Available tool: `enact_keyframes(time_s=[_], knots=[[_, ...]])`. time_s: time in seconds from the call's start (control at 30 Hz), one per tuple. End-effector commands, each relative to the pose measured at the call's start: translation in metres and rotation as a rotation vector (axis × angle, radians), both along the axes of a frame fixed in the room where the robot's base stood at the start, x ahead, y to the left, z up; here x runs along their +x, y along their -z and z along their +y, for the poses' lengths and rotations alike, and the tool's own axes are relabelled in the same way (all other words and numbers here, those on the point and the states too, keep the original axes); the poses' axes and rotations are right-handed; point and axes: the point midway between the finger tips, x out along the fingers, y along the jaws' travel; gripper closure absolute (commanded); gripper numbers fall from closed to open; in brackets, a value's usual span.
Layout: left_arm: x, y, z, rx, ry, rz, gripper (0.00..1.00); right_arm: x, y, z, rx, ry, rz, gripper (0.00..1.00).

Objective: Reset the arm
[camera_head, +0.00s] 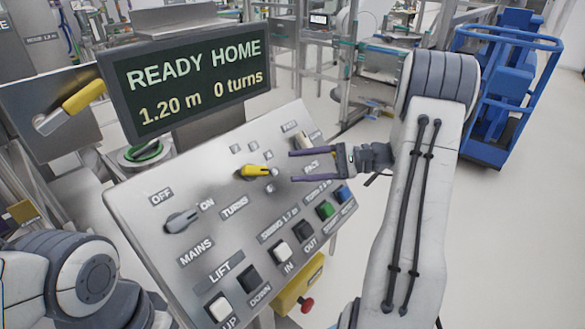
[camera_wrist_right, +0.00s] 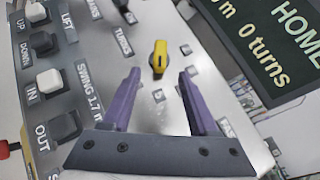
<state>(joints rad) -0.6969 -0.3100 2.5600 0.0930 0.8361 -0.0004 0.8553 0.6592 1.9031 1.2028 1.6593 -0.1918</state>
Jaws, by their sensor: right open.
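My right gripper (camera_head: 292,167) is open above the tilted grey control panel (camera_head: 130,205), with its purple fingers pointing left toward the yellow turns knob (camera_head: 255,171). In the right wrist view the fingers (camera_wrist_right: 156,86) are spread, and the yellow knob (camera_wrist_right: 159,56) stands just beyond their tips, in line with the gap. Nothing is between the fingers. My left arm comes in at the lower left, and its gripper is out of view. The dark display (camera_head: 190,75) reads READY HOME, 1.20 m, 0 turns.
The panel carries a grey mains switch (camera_head: 181,220), lift buttons (camera_head: 220,308), swing buttons (camera_head: 283,252), a green button (camera_head: 325,210) and a blue button (camera_head: 343,194). A yellow box with a red button (camera_head: 306,305) is below. A blue cart (camera_head: 505,90) stands at the far right on open floor.

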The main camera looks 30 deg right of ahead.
Motion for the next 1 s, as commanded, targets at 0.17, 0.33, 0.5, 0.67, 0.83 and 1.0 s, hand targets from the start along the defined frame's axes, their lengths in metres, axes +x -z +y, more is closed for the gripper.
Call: enact_keyframes(time_s=[0.17, 0.33, 0.5, 0.67, 0.83, 1.0], knots=[[0.0, 0.0, 0.0, 0.0, 0.0, 0.0, 0.5, 0.0, 0.0, 0.0, 0.0, 0.0, 0.0, 0.4], [0.0, 0.0, 0.0, 0.0, 0.0, 0.0, 0.5, 0.0, 0.0, 0.0, 0.0, 0.0, -0.001, 0.4], [0.0, 0.0, 0.0, 0.0, 0.0, 0.0, 0.5, 0.0, -0.001, 0.014, -0.019, -0.038, 0.009, 0.4], [0.0, 0.0, 0.0, 0.0, 0.0, 0.0, 0.5, -0.015, 0.001, 0.089, -0.161, -0.26, 0.06, 0.4], [0.0, 0.0, 0.0, 0.0, 0.0, 0.0, 0.5, -0.076, 0.013, 0.188, -0.461, -0.64, 0.076, 0.4], [0.0, 0.0, 0.0, 0.0, 0.0, 0.0, 0.5, -0.148, 0.027, 0.237, -0.788, -0.981, -0.037, 0.4]])
